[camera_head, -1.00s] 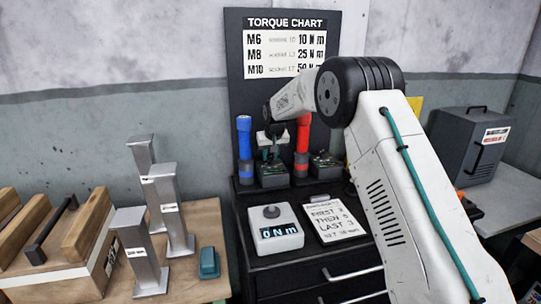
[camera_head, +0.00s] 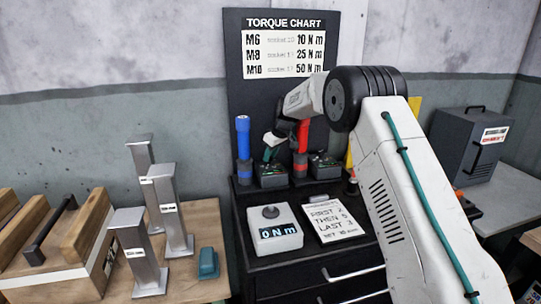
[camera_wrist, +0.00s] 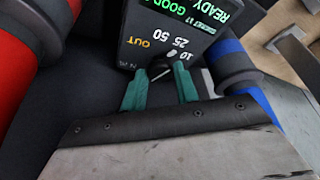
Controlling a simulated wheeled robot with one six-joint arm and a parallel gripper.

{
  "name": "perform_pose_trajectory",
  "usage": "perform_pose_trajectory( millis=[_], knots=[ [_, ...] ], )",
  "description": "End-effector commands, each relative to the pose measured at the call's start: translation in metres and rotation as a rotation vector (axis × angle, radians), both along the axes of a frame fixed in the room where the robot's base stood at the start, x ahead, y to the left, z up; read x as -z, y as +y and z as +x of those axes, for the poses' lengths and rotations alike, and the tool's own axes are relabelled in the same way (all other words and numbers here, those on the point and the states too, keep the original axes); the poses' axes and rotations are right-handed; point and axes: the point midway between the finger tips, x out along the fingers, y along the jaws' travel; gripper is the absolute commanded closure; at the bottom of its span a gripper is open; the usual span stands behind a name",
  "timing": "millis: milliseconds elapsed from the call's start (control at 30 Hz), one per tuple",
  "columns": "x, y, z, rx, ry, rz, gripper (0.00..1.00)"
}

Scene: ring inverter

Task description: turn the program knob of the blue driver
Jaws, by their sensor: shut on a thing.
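The blue driver (camera_head: 243,132) stands upright at the back left of the black cabinet top, left of a dark control box (camera_head: 272,177). In the wrist view the blue driver (camera_wrist: 232,62) is at the right. The box face (camera_wrist: 165,28) shows green "READY" and "GOOD" lettering, yellow "OUT", and the numbers 10, 25 and 50. The small dark program knob (camera_wrist: 160,70) with a white pointer sits by these numbers. My gripper (camera_wrist: 160,82) has its teal fingers shut on the knob. In the head view my gripper (camera_head: 269,155) is low over the box.
A red driver (camera_head: 303,137) stands close on the right, with another control box (camera_head: 322,165) beside it. In front are a torque tester (camera_head: 273,231) reading 0 N m and a note board (camera_head: 332,219). Metal posts (camera_head: 168,205) stand on the left wooden bench.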

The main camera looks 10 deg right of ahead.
Motion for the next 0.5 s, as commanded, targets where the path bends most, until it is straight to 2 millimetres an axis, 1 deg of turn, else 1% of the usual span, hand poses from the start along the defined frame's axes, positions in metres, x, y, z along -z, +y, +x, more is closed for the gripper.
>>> perform_pose_trajectory(
  millis=[200,500],
  knots=[
    [0.0002,-0.0014,0.0002,-0.05,0.001,0.0,0.92],
    [0.0002,-0.0014,0.0001,-0.061,0.001,-0.001,0.92]
  ],
)
